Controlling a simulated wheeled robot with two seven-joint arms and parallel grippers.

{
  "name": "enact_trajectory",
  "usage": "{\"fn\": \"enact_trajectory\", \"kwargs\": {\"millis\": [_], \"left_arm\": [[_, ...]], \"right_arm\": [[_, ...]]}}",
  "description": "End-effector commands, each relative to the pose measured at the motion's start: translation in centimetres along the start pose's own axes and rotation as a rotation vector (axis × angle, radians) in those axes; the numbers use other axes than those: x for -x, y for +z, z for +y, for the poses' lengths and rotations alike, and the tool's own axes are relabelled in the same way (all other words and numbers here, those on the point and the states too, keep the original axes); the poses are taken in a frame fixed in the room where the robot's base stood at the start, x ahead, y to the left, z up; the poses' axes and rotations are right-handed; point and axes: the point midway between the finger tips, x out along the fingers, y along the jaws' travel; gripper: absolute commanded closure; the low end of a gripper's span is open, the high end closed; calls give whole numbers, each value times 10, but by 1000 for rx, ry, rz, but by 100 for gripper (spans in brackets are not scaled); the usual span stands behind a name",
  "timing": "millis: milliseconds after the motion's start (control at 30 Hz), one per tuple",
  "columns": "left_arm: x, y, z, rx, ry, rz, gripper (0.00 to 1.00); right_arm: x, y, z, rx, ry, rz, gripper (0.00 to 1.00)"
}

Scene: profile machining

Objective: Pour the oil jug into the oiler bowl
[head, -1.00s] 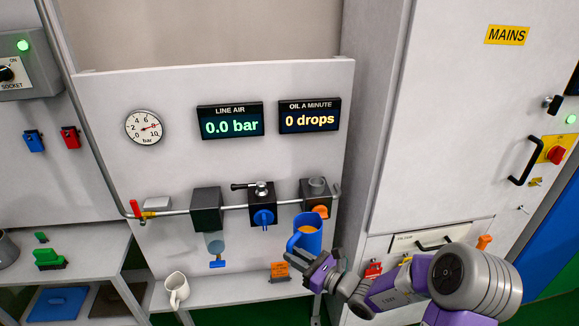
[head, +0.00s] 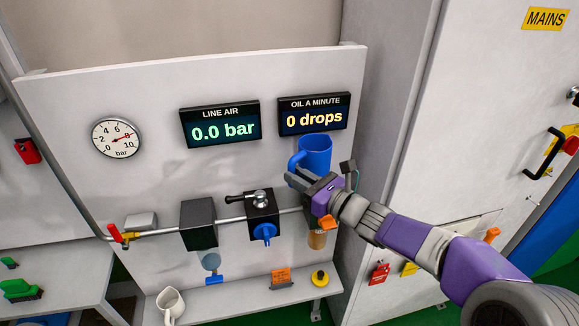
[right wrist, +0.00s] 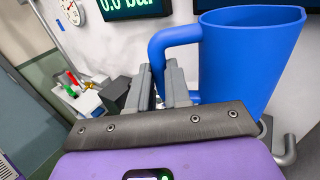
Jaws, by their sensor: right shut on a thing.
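The blue oil jug (head: 316,152) is held up in front of the panel, just below the oil display, and looks roughly upright in the head view. My right gripper (head: 302,180) is shut on its handle; the right wrist view shows the fingers (right wrist: 165,88) at the handle beside the jug body (right wrist: 245,65). No oil shows inside the jug from here. The oiler bowl (head: 317,240), with amber-brown content, hangs below the jug and gripper. The oiler's body above it is mostly hidden by my gripper. My left gripper is not in view.
An orange knob (head: 327,222) sits close under the gripper. The valve block (head: 262,217) and filter block (head: 198,224) are to the left on the pipe. A white jug (head: 171,304), orange sign (head: 281,278) and yellow item (head: 320,279) stand on the shelf below.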

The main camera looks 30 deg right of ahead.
Motion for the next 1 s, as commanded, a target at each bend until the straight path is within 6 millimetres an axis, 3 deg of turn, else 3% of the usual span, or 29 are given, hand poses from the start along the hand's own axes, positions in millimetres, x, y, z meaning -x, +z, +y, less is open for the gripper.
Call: {"fn": "enact_trajectory", "kwargs": {"millis": [400, 600, 1000], "left_arm": [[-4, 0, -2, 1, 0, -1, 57], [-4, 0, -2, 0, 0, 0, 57], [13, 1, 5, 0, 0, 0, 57]], "right_arm": [[2, 1, 0, 3, -2, -6, 100], [1, -12, 7, -149, 1, -3, 100], [1, 2, 7, -224, -1, -3, 100]]}}
